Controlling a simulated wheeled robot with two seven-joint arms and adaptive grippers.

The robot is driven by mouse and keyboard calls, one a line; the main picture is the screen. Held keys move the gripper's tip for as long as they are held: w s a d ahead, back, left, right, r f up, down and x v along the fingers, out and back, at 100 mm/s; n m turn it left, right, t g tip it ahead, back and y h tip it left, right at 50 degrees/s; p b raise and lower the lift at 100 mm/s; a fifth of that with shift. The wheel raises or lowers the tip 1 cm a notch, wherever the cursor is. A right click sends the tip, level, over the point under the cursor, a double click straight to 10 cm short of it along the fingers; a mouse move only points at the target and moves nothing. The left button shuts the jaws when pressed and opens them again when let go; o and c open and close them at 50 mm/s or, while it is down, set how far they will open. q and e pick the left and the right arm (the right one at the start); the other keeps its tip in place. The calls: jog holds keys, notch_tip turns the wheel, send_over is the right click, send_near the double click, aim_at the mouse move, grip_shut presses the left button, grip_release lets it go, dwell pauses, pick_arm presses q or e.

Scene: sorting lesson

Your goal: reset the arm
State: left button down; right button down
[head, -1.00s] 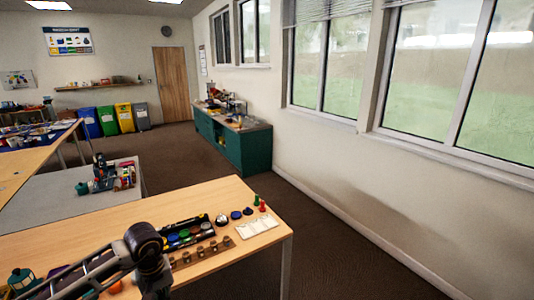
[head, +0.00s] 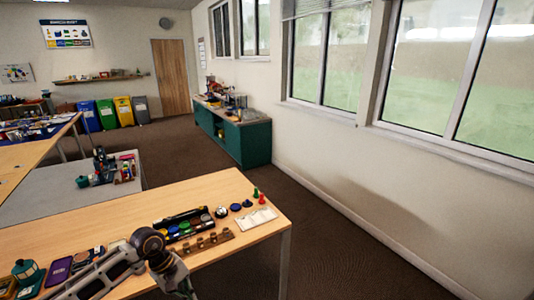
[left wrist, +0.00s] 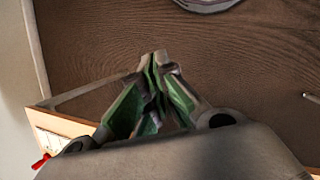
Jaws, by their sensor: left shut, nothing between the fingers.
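My left arm (head: 100,276) comes in from the lower left of the head view. Its dark round joint is above the front of the wooden table, and the link beyond it runs down to the right, out of the picture. In the left wrist view my left gripper (left wrist: 158,62) has its green and grey fingers together with nothing between them. Brown floor lies behind the fingers. The left gripper itself is not clear in the head view. My right gripper is in neither view.
The wooden table (head: 105,220) holds a tray of coloured discs (head: 184,228), a brown strip with knobs (head: 205,244), a white tray (head: 256,219), red and green pawns and a teal lantern (head: 28,273). Open floor (head: 335,235) lies right of the table.

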pick_arm(q)
jog(key=w+d+f+n+t+h, duration=0.65)
jog(key=w+f+n+h, duration=0.2)
jog(key=n, duration=1.05)
jog(key=s+a+f+n+t+y, duration=0.1)
jog(key=a+f+n+t+y, duration=0.3)
jog(key=f+n, duration=0.6)
jog(key=s+a+f+n+t+y, duration=0.25)
jog(key=a+f+n, duration=0.35)
jog(key=f+n, duration=0.4)
jog(key=s+a+f+n+g+y, duration=0.2)
jog(key=s+a+f+n+y, duration=0.1)
jog(key=s+f+n, duration=0.45)
jog(key=s+a+f+n+g+y, duration=0.2)
jog(key=s+a+f+n, duration=0.15)
jog(key=s+f, duration=0.6)
jog(key=s+d+f+n+g+y, duration=0.1)
jog(key=s+f+n+g, duration=0.2)
jog(key=s, duration=1)
jog(key=s+d+f+n+g, duration=0.1)
jog(key=s+f+n+g, duration=0.3)
jog(key=s, duration=1)
notch_tip(320, 180, down, 3)
jog(key=shift+f+n+y, duration=0.2)
jog(key=shift+n+y, duration=0.2)
jog(key=shift+n, duration=0.8)
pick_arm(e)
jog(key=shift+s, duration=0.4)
